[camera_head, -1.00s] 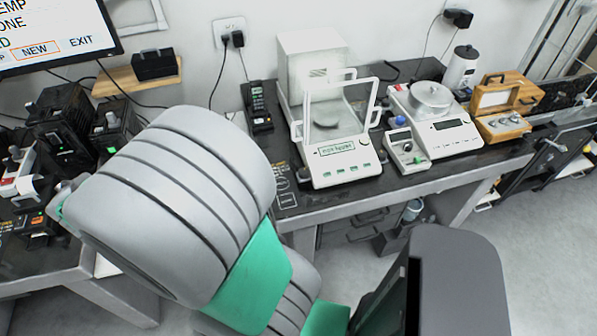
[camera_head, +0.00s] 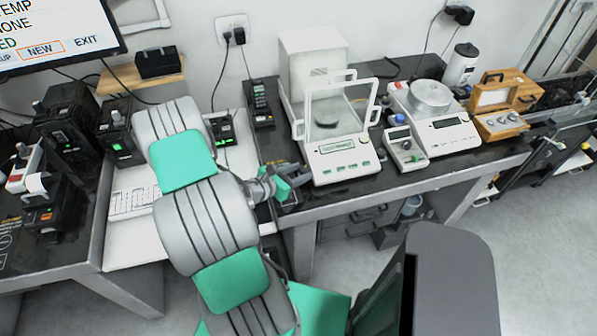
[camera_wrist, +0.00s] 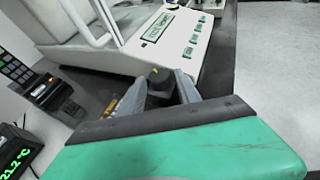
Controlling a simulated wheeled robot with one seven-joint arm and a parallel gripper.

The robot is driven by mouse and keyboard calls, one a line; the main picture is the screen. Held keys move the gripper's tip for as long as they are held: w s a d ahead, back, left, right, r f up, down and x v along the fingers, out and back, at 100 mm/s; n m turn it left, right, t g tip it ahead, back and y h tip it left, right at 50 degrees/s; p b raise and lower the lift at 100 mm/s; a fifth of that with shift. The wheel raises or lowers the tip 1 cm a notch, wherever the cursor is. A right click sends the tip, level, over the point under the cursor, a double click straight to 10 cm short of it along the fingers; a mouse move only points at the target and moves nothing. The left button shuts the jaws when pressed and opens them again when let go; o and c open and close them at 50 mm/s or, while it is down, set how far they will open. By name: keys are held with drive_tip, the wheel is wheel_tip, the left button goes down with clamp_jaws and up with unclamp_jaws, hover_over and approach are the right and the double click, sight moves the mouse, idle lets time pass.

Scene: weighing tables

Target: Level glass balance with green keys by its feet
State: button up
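The glass balance (camera_head: 345,172) with green keys stands on the dark table, its glass shield around a round pan. In the wrist view, its white front (camera_wrist: 165,45) and green keys show above my fingers. A small dark round foot (camera_wrist: 159,76) shows at its near corner, between or just beyond my fingertips. My gripper (camera_head: 302,178) is at the front left corner of the balance, low near the tabletop. In the wrist view, my gripper's fingers (camera_wrist: 160,82) are apart; I cannot tell whether they touch the foot.
A second balance (camera_head: 449,130) with a round pan and a small meter (camera_head: 406,151) stand to the right. An open wooden weight box (camera_head: 503,124) is farther right. A black handset (camera_head: 260,107) lies left of the glass balance. A white keyboard (camera_head: 131,201) is left of my arm.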

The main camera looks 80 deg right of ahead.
drive_tip(key=shift+c, duration=0.6)
clamp_jaws()
drive_tip(key=shift+w+f+m+g+b, duration=0.1)
drive_tip(key=shift+m+g+b, duration=0.2)
drive_tip(key=shift+m+g, duration=0.1)
drive_tip(key=m+g+y, duration=0.1)
drive_tip(key=m+g+y+b, duration=0.1)
drive_tip(key=m+y+b, duration=0.1)
drive_tip(key=shift+w+d+f+g, duration=0.1)
drive_tip(key=shift+w+d+g, duration=0.2)
drive_tip(key=shift+d+g, duration=0.1)
drive_tip(key=shift+w+d+m+g+y+b, duration=0.15)
drive_tip(key=shift+m+g+y+b, duration=0.4)
drive_tip(key=shift+m+y, duration=0.4)
drive_tip(key=shift+s+d+m+g+y+b, duration=0.1)
drive_tip(key=shift+m+g+y+b, duration=0.4)
drive_tip(key=shift+m+y, duration=0.45)
drive_tip(key=shift+w+r, duration=0.1)
drive_tip(key=shift+r, duration=0.1)
